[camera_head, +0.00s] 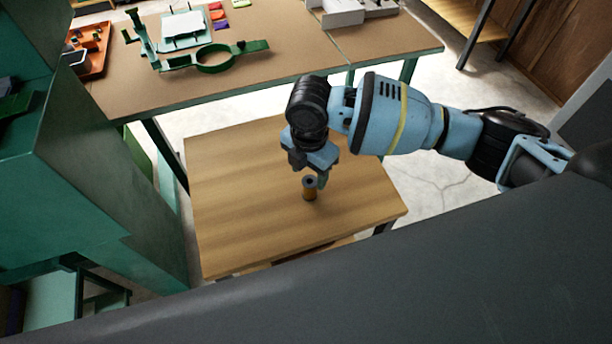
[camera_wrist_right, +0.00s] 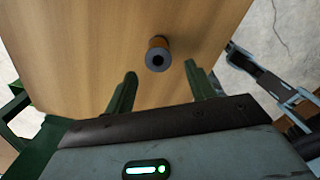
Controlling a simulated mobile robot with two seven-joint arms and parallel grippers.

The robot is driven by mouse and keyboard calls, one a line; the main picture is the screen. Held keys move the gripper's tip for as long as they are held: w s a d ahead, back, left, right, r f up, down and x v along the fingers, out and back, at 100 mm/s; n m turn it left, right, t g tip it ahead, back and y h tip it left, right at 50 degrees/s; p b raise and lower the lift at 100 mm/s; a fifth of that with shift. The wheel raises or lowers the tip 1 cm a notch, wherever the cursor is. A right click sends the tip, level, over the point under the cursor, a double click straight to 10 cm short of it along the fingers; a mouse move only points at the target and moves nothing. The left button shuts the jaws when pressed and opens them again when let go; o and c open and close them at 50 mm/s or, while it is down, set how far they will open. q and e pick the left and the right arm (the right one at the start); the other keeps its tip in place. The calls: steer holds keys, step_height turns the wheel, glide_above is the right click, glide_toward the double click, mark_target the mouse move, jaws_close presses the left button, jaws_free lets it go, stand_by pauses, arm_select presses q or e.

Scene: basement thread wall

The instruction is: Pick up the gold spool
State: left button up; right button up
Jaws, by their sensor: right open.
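The gold spool (camera_head: 309,192) stands upright on a small wooden table (camera_head: 235,200). Its grey top with a dark centre hole shows in the right wrist view, above a gold-brown side (camera_wrist_right: 158,50). My right gripper (camera_head: 313,172) is over the table, very close to the spool and partly in front of it in the head view. In the right wrist view, its two green fingers (camera_wrist_right: 160,80) are apart with nothing between them. The spool sits just beyond the fingertips, roughly centred between them. My left gripper is not in view.
A larger brown workbench (camera_head: 270,70) stands behind, with a green ring-shaped fixture (camera_head: 215,62), an orange tray (camera_head: 92,50) and small coloured pieces. A green cabinet (camera_head: 90,190) flanks the small table on the left. The small table is otherwise clear.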

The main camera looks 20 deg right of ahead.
mark_target(309, 180)
step_height(309, 180, down, 2)
steer(key=shift+s+f, duration=0.15)
steer(key=shift+f, duration=0.55)
steer(key=shift+w+d+f, duration=0.1)
steer(key=shift+w+f, duration=0.1)
steer(key=shift+f, duration=0.95)
steer(key=shift+w+d+f, duration=0.1)
steer(key=shift+w+f, duration=0.05)
steer(key=shift+f, duration=0.95)
steer(key=c, duration=1.1)
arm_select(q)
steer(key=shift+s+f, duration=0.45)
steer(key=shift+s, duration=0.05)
arm_select(e)
steer(key=shift+r, duration=0.2)
